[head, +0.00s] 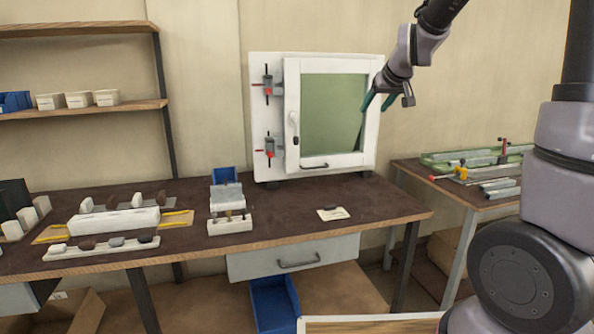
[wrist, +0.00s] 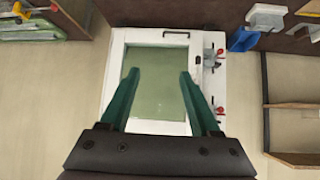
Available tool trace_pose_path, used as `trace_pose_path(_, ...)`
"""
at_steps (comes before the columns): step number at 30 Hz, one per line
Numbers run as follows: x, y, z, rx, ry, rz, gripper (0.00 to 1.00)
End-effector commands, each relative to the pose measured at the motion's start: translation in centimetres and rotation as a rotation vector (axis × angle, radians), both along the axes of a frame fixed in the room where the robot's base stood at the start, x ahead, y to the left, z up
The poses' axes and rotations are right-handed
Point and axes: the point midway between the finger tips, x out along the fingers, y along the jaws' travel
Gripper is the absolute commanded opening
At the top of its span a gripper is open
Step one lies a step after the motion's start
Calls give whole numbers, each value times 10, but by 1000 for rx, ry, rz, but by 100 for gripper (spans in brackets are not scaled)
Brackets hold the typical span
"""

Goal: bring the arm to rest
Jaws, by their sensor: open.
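My gripper (head: 377,102) is raised in the air in front of the upper right part of the white-framed window unit (head: 372,140). Its two green fingers point down and are spread apart with nothing between them. In the wrist view my gripper (wrist: 158,78) is open, and the window unit's green pane (wrist: 158,100) shows between and beyond the fingers. My arm reaches in from the upper right. I cannot tell the exact gap between the fingers and the window frame.
The brown workbench (head: 370,205) carries clamp parts, a white block (head: 113,222) and a small card (head: 333,213). Red-handled clamps (head: 268,85) sit on the window unit's left side. A side table (head: 470,200) with profiles stands right. Shelves (head: 90,110) hang left.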

Motion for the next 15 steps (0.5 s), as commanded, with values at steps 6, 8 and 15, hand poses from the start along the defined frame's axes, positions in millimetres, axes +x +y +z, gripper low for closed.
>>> trace_pose_path(6,-109,-19,37,203,110,-105,63)
trace_pose_path(8,-140,-22,42,243,141,-137,63)
trace_pose_path(15,-247,-26,40,352,248,-275,63)
